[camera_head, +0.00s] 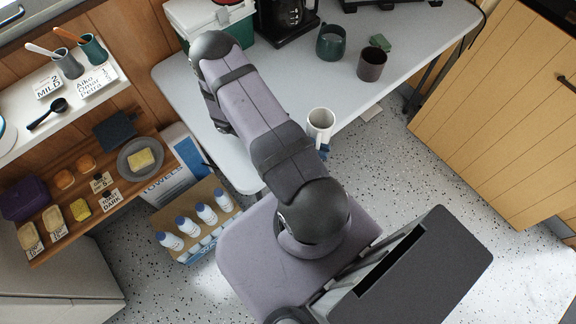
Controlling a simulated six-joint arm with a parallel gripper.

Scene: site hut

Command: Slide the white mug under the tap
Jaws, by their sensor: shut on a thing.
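The white mug (320,122) is upright near the front edge of the grey table, its dark-looking inside facing up. My gripper (322,150) shows only as a small blue part at the mug's lower side, just past my arm. It is shut on the mug; my arm hides most of it and the contact. I cannot tell whether the mug's base touches the table. I cannot make out a tap in this view. A dark coffee machine (288,22) and a white-and-green box (212,22) stand at the back of the table, cut off by the top edge.
Shelves with food and a bottle crate (196,222) are at left.

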